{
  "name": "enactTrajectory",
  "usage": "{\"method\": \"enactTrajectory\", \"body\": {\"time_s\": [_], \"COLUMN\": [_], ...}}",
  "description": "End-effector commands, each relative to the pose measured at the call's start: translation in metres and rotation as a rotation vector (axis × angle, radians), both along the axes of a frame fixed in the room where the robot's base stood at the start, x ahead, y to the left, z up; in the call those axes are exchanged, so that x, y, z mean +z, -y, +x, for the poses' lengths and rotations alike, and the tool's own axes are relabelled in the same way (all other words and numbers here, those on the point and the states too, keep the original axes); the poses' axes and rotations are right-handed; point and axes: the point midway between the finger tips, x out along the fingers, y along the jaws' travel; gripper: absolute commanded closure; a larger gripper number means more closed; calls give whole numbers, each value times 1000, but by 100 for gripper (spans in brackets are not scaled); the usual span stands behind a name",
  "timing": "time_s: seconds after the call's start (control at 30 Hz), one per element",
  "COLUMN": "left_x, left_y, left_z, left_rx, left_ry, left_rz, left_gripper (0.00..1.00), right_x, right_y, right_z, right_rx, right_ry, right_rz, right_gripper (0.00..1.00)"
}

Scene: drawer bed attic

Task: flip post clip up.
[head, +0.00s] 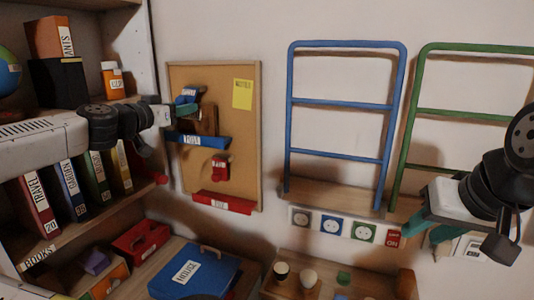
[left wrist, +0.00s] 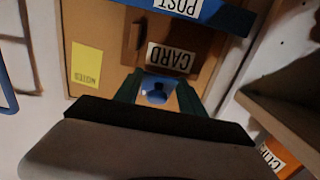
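A blue bar clip (head: 210,142) with a white label is on the cork board in the head view. In the left wrist view the blue bar (left wrist: 225,14), labelled POST, shows upside down at the top. My left gripper (head: 188,108) is at the board's upper left, above the bar in the head view. Its green fingers (left wrist: 158,92) stand apart in the left wrist view, with a small blue piece (left wrist: 155,96) showing between them; contact cannot be told. A brown piece (head: 209,120) is beside it. My right gripper (head: 420,222) is open and empty at the right.
The cork board (head: 245,150) also has a yellow note (head: 242,94), a small red clip (head: 220,172) and a red bar (head: 222,203). A bookshelf (head: 75,232) stands close at left. Blue rack (head: 348,103) and green rack (head: 460,113) are at right, with sockets below.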

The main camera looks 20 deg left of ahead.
Motion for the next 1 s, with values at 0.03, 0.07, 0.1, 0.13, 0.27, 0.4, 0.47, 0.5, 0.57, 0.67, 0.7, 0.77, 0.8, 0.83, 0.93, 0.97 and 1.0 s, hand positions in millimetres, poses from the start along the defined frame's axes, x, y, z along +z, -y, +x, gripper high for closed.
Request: {"method": "enactTrajectory", "body": {"time_s": [0.03, 0.07, 0.1, 0.13, 0.27, 0.4, 0.47, 0.5, 0.57, 0.67, 0.7, 0.77, 0.8, 0.83, 0.93, 0.97, 1.0], "left_x": [-1, -1, -2, -2, -2, -2, -2, -2, -2, 5, 8, 12, 14, 16, 20, 21, 23], "left_y": [1, 1, 1, 1, -3, -5, -6, -7, -8, 8, 15, 26, 33, 39, 59, 64, 72], "left_z": [1, 1, 2, 2, -20, -43, -54, -62, -74, -80, -82, -84, -86, -87, -91, -92, -94], "left_rx": [-5, -4, -4, -3, 4, 4, 5, 5, 6, -22, -34, -51, -62, -71, -100, -107, -118], "left_ry": [18, 29, 40, 49, 44, 44, 43, 44, 44, 34, 29, 21, 14, 8, -14, -21, -31], "left_rz": [-6, -7, -9, -8, -3, -3, -2, -4, -2, -1, -2, -4, -5, -6, -9, -10, -10], "left_gripper": [53, 53, 53, 53, 53, 53, 53, 53, 53, 53, 53, 53, 53, 53, 53, 53, 53], "right_x": [0, 0, 0, 0, 0, 0, 0, 0, 0, 0, 0, 0, 0, 0, 0, 0, 0], "right_y": [0, 0, 0, 0, 0, 0, 0, 0, 0, 0, 0, 0, 0, 0, 0, 0, 0], "right_z": [0, 0, 0, 0, 0, 0, 0, 0, 0, 0, 0, 0, 0, 0, 0, 0, 0], "right_rx": [0, 0, 0, 0, 0, 0, 0, 0, 0, 0, 0, 0, 0, 0, 0, 0, 0], "right_ry": [0, 0, 0, 0, 0, 0, 0, 0, 0, 0, 0, 0, 0, 0, 0, 0, 0], "right_rz": [0, 0, 0, 0, 0, 0, 0, 0, 0, 0, 0, 0, 0, 0, 0, 0, 0], "right_gripper": [64, 64, 64, 64, 64, 64, 64, 64, 64, 64, 64, 64, 64, 64, 64, 64, 64]}}
